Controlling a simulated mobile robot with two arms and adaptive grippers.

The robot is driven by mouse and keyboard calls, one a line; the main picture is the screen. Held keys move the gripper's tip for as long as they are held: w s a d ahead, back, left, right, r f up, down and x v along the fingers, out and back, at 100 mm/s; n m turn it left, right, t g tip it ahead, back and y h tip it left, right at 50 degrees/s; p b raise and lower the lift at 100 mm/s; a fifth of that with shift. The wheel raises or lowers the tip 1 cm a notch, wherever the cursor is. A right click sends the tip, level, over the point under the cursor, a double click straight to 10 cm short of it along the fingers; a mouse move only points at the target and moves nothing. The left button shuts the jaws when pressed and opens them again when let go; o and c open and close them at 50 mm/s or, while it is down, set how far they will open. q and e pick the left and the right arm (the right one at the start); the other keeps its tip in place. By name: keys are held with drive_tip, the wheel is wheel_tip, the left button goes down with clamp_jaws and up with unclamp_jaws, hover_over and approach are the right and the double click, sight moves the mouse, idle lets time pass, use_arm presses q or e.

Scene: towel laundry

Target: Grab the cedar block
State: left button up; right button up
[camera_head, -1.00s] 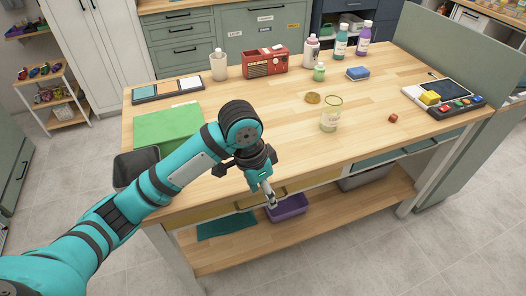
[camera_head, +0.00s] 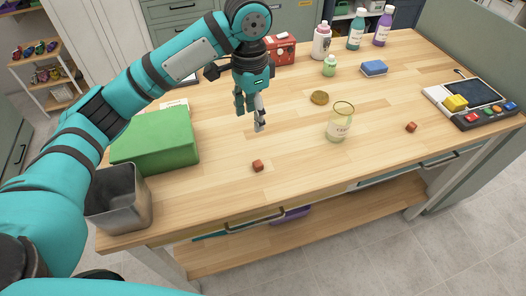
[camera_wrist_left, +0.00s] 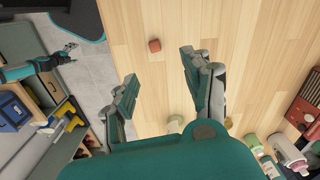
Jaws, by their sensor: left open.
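A small reddish-brown block (camera_head: 258,165) lies on the table near its front edge. A second similar small block (camera_head: 411,127) lies farther right. The frames do not show which one is cedar. My left gripper (camera_head: 250,118) is open and empty, pointing down above the table, behind and slightly left of the nearer block. In the left wrist view, one block (camera_wrist_left: 154,45) lies beyond the open fingertips (camera_wrist_left: 158,70), apart from them. What looks like my right gripper (camera_wrist_left: 69,48) shows small at the wrist view's left; its jaws are too small to read.
Bare wood surrounds the nearer block.

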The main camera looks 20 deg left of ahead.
use_arm(q)
wheel_tip(320, 180, down, 5)
drive_tip(key=s, duration=0.2)
drive_tip(key=p, duration=0.2)
hover_over(255, 165)
drive_tip(key=f, duration=0.6)
drive_tip(key=shift+w+a+f, duration=0.15)
drive_tip(key=shift+a+f, duration=0.15)
drive_tip(key=f, duration=0.1)
drive_tip(key=f+p, duration=0.1)
drive_tip(key=f, duration=0.2)
drive_tip(key=shift+d+f, duration=0.2)
drive_tip(key=shift+d, duration=0.05)
drive_tip(key=shift+f, duration=0.25)
drive_tip(key=c, duration=0.8)
drive_tip(key=shift+o, duration=0.2)
use_arm(e)
drive_tip(key=s+r, duration=0.1)
drive_tip(key=s, duration=0.1)
drive_tip(key=s+r, duration=0.1)
drive_tip(key=r, duration=0.1)
drive_tip(key=shift+s+r, duration=0.15)
drive_tip(key=shift+s, duration=0.2)
